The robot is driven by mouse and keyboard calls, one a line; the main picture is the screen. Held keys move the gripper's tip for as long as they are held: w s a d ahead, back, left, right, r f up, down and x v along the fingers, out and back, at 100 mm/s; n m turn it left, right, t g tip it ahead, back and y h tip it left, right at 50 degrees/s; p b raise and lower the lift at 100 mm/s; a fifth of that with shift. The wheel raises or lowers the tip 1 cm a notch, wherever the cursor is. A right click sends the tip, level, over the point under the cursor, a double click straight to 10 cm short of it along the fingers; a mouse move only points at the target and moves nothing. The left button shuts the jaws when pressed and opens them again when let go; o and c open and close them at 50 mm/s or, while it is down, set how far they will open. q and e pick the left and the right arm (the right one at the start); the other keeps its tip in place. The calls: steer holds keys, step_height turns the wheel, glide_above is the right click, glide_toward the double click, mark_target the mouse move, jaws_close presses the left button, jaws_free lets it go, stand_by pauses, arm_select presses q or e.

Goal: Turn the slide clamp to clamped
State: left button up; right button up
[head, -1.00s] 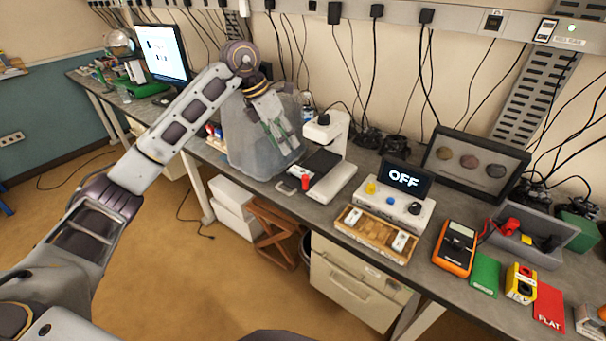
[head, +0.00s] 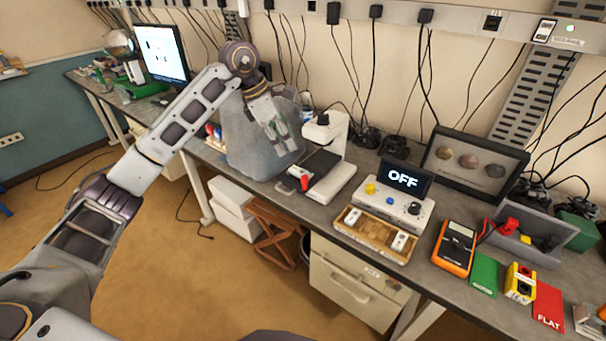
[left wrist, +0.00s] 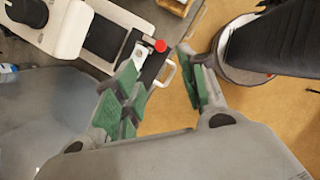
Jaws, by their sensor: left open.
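The slide clamp looks to be the small fitting with a red knob (head: 305,184) at the front left of the white microscope-like device (head: 332,181). In the left wrist view the red knob (left wrist: 160,46) sits at the end of a short light-coloured bar, above a dark plate with a white loop handle (left wrist: 168,74). I cannot tell the clamp's setting. My left gripper (head: 280,146) is open with green finger pads. It is above and left of the knob in the head view. In the left wrist view the gripper (left wrist: 162,58) has the knob and handle showing between its fingertips, apparently not touched.
A grey translucent cover (head: 243,150) stands behind and beside the left gripper. The bench's front edge is close to the knob.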

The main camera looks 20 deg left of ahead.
mark_target(304, 176)
arm_select(q)
steer(key=shift+f, duration=0.1)
steer(key=shift+p+x, duration=1.15)
steer(key=shift+x, duration=5.65)
steer(key=shift+c, duration=0.3)
jaws_close()
